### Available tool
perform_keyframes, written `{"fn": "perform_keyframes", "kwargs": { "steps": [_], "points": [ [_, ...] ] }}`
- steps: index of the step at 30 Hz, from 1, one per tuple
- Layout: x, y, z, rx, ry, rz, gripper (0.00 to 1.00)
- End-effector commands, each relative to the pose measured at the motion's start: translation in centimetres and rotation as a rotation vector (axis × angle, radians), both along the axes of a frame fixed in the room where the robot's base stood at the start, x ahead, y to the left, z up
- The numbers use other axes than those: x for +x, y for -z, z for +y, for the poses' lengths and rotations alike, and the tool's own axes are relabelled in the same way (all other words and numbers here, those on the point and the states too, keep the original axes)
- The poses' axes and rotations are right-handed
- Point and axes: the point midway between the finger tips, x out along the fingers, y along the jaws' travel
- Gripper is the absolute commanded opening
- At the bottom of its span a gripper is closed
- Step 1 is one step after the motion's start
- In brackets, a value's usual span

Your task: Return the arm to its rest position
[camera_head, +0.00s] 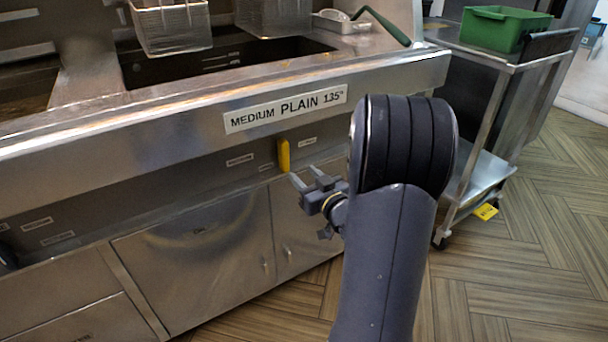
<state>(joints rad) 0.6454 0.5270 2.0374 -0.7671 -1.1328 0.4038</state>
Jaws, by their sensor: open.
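My gripper (306,182) shows in the head view, left of my large dark arm joint. Its two grey fingers are apart and point up and left, toward the front of the frying range. It is open and nothing shows between the fingers. My arm rises from the bottom of the picture and bends over at the joint. Part of the wrist is hidden behind that joint. The yellow handle (283,155) on the range front is just above and left of the fingertips; I cannot tell whether there is contact.
The steel range (190,125) with a "MEDIUM PLAIN 135" label fills the left. A wire basket (172,27) hangs over the fryer well. A green-handled tool (382,26) lies on the range top. A steel cart (462,48) carries a green bin (503,29). Wooden floor (540,240) is clear at right.

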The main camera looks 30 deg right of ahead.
Motion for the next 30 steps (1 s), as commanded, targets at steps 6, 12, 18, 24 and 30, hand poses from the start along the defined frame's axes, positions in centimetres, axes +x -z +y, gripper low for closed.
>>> {"fn": "perform_keyframes", "kwargs": {
  "steps": [6, 12, 18, 24, 30],
  "points": [
    [1.1, 0.1, 0.0, -0.001, -0.002, 0.0, 0.42],
    [4.5, 0.2, 0.2, -0.002, -0.004, -0.001, 0.42],
    [8.5, 0.2, 0.4, -0.001, -0.003, 0.0, 0.42],
    [11.0, 0.3, 0.4, -0.029, 0.0, -0.001, 0.42],
    [10.8, 0.1, 0.4, -0.132, 0.0, -0.006, 0.42]
  ]
}}
